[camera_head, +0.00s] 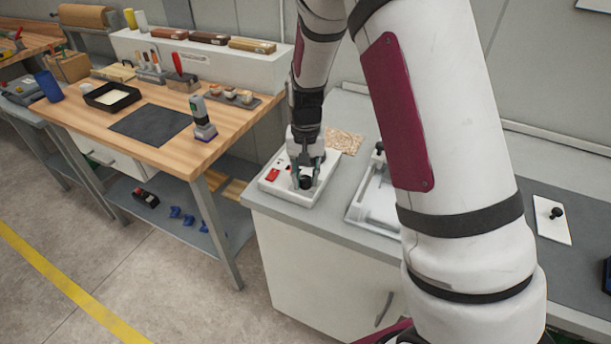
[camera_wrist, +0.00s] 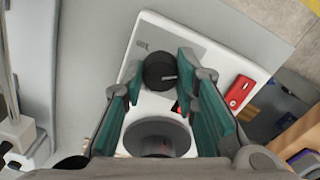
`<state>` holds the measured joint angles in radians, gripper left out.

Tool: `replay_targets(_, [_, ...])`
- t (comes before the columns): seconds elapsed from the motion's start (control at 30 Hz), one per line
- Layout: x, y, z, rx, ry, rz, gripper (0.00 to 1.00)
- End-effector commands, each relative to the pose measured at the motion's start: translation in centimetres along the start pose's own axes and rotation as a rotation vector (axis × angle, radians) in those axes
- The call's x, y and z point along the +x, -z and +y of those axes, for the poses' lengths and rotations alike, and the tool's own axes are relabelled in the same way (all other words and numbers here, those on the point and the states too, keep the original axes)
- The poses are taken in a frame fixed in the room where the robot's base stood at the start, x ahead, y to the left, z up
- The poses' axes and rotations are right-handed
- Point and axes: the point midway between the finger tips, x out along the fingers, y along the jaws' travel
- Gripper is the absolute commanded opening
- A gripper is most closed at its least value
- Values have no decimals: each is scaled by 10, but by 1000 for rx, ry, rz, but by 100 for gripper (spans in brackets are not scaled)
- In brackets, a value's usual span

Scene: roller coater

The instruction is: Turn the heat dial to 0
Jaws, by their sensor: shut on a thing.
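The heat dial is a round black knob with a light pointer line, on a white control box (camera_head: 327,186). In the wrist view the dial (camera_wrist: 160,71) sits between my gripper's (camera_wrist: 159,72) teal finger pads, which are closed on its sides. In the head view my gripper (camera_head: 306,172) points straight down over the box, and the dial (camera_head: 305,182) shows between the fingertips. A red rocker switch (camera_wrist: 239,92) is on the box beside the dial. The scale marks around the dial are too small or hidden to read.
The box stands on a grey counter (camera_head: 262,208) near its left end. A white framed device (camera_head: 358,213) is just right of it, partly behind my arm. A wooden workbench (camera_head: 190,160) with tools stands to the left across a gap.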

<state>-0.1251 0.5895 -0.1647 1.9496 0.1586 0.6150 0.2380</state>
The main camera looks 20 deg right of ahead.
Motion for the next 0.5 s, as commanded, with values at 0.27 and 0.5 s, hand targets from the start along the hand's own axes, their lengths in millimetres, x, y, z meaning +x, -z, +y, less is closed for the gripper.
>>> replay_targets(0.27, [-1, 1, -1, -5, 1, 3, 0])
replay_targets(0.5, [-1, 1, -1, -4, 1, 2, 47])
